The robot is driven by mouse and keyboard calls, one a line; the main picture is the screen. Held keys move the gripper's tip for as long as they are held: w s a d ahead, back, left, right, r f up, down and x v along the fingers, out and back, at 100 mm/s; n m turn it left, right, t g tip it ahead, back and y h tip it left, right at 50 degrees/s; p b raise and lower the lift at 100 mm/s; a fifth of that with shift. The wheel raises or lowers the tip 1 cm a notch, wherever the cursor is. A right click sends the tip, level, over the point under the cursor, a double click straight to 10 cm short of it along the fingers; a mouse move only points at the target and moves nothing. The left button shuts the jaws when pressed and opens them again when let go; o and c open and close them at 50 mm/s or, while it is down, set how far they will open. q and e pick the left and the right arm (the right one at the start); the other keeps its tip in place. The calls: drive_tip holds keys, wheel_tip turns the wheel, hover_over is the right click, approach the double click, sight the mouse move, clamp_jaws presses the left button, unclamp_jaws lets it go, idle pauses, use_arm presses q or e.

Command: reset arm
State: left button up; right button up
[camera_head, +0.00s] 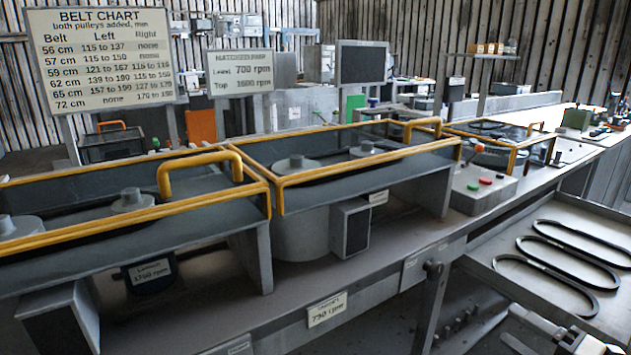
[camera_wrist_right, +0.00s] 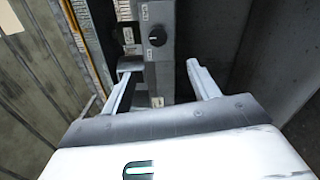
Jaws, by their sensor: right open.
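My right gripper (camera_head: 517,326) shows at the lower right edge of the head view, below the tray of belts. In the right wrist view its two fingers (camera_wrist_right: 162,78) are spread apart with nothing between them. Beyond the fingers, that view shows a grey panel (camera_wrist_right: 160,70) with a dark round knob (camera_wrist_right: 157,37) and small white labels. My left gripper is in neither view.
Yellow-framed guards (camera_head: 340,160) cover pulleys on the long bench. A grey tray (camera_head: 600,225) holds three black belts (camera_head: 560,262) at right. A control box (camera_head: 482,188) with coloured buttons stands mid-bench. A belt chart (camera_head: 100,60) and speed board (camera_head: 239,72) stand behind.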

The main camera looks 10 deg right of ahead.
use_arm(q)
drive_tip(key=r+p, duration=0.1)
drive_tip(key=p, duration=0.3)
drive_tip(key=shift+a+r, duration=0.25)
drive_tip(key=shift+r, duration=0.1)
use_arm(e)
drive_tip(key=s+a+f+m+g+h, duration=0.1)
drive_tip(key=s+a+f+m+g, duration=0.1)
drive_tip(key=a+m, duration=0.5)
drive_tip(key=s+a+f+m+g+h, duration=0.1)
drive_tip(key=s+a+f+m+g, duration=0.1)
drive_tip(key=s+a+f+m, duration=0.2)
drive_tip(key=s+a+f+m+g, duration=0.2)
drive_tip(key=s+a+f+m, duration=0.1)
drive_tip(key=a+m, duration=0.8)
drive_tip(key=a+f, duration=0.1)
drive_tip(key=a, duration=0.4)
drive_tip(key=shift+s+h, duration=0.35)
drive_tip(key=shift+h, duration=0.05)
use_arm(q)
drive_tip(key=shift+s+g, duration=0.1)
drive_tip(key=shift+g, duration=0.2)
